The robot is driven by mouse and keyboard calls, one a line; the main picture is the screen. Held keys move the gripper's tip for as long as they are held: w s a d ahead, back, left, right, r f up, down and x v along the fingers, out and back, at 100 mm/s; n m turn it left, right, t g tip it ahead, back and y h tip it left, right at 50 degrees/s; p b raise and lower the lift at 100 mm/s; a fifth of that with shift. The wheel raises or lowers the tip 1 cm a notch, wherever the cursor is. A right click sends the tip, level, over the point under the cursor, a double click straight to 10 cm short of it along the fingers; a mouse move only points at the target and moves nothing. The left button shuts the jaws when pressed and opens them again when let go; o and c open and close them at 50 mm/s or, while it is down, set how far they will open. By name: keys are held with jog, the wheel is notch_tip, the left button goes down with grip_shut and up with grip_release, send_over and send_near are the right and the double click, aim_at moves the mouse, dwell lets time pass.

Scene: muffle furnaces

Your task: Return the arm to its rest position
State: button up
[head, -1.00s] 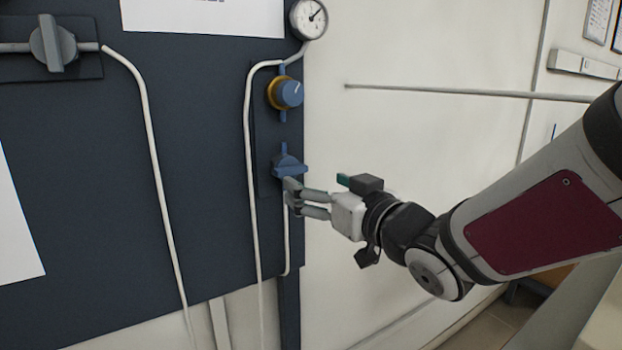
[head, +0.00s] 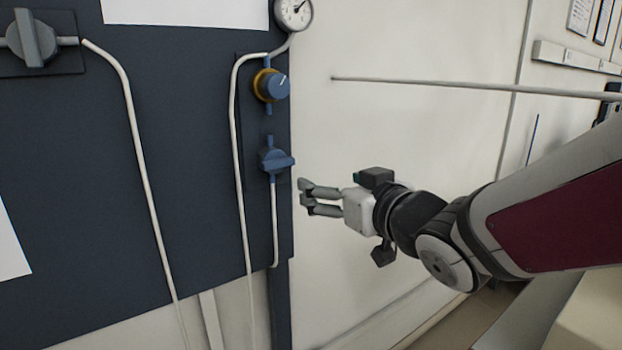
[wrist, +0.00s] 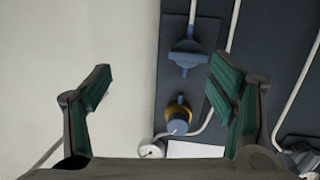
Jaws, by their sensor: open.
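My gripper (head: 304,197) is at the end of my arm, just right of the dark panel's edge in the head view, with its fingers pointing left. In the wrist view my gripper (wrist: 160,95) has its two green-padded fingers spread apart with nothing between them. The blue valve handle (head: 277,161) on the panel is up and left of the fingertips, apart from them. In the wrist view the blue valve handle (wrist: 187,58) shows beyond the fingers, nearer the right one.
The dark panel (head: 80,200) carries a yellow-and-blue knob (head: 271,86), a round gauge (head: 294,12), a grey valve (head: 32,38) and white tubes. A thin horizontal rod (head: 450,86) runs above my arm. Pale wall (head: 400,140) lies behind my gripper. A light surface is at lower right.

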jog(key=s+d+m+g+h+p, duration=0.25)
jog(key=s+d+h, duration=0.3)
jog(key=d, duration=0.35)
jog(key=s+d+f+m+g+h+p, duration=0.1)
jog(key=s+d+f+g, duration=0.1)
jog(key=s, duration=1)
jog(key=s+d+f+m+g+p, duration=0.1)
jog(key=s+d+g, duration=0.3)
jog(key=s, duration=0.7)
jog(key=shift+s+f+m+g+h+p, duration=0.4)
jog(key=shift+m+g+p, duration=0.3)
jog(key=shift+g, duration=0.45)
jog(key=shift+d, duration=0.1)
